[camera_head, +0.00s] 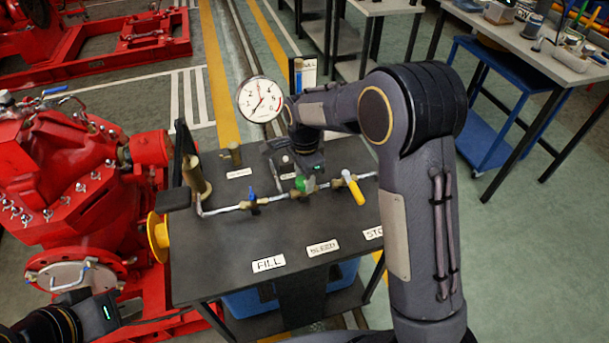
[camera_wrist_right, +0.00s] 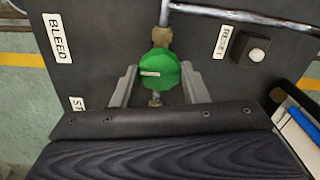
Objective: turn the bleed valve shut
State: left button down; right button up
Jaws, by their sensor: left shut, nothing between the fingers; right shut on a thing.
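The bleed valve has a green knob (camera_head: 305,184) on the pipe that runs across the dark panel table. It also shows in the right wrist view (camera_wrist_right: 160,70), between the two grey fingers, with a pale mark on its face. My right gripper (camera_wrist_right: 158,88) is shut on the green knob, one finger on each side. In the head view my right gripper (camera_head: 300,178) reaches the knob from behind, and the arm curves over the table's right side. My left gripper (camera_head: 118,308) is shut and empty at lower left, near the red engine. A BLEED label (camera_wrist_right: 60,38) lies beside the valve.
A blue-handled valve (camera_head: 252,198) is left of the green knob and a yellow-handled valve (camera_head: 354,190) right of it, on the same pipe. A pressure gauge (camera_head: 260,100) stands behind. A RESET button (camera_wrist_right: 257,52) is close by. The red engine (camera_head: 75,180) fills the left.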

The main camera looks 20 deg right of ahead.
aim_at(304, 180)
jog(key=o, duration=1)
jog(key=shift+r, duration=0.1)
notch_tip(304, 180, up, 7)
jog(key=shift+r, duration=0.35)
